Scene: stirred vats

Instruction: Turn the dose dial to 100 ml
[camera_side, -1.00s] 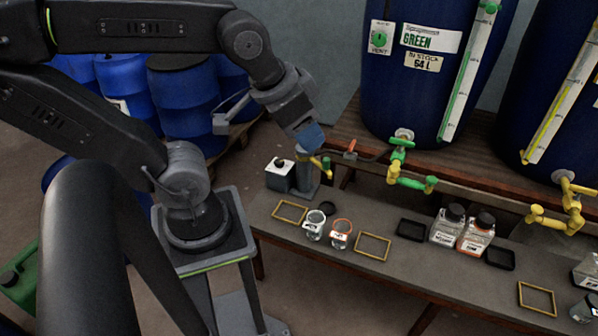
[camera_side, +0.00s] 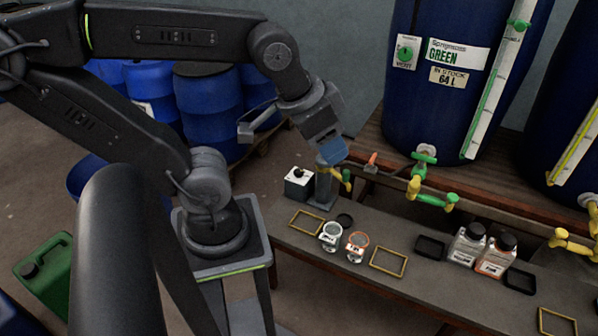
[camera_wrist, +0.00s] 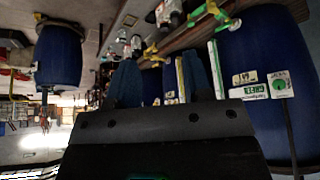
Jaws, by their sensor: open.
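A small pale box with a black knob on top (camera_side: 298,183) stands at the far left end of the bench in the side view. It looks like the dose dial, but its markings are too small to read. A grey post (camera_side: 325,187) with a yellow tap stands just right of it. My gripper (camera_side: 334,152) hangs above the post, up and to the right of the box, and touches nothing I can make out. In the wrist view its two blue fingers (camera_wrist: 161,80) are apart and empty. I cannot pick out the box in the wrist view.
Two jars, the left one (camera_side: 331,236) and an orange-rimmed one (camera_side: 357,246), sit between yellow frames. Bottles (camera_side: 467,245) stand further right. A green jerrycan (camera_side: 45,272) is at left.

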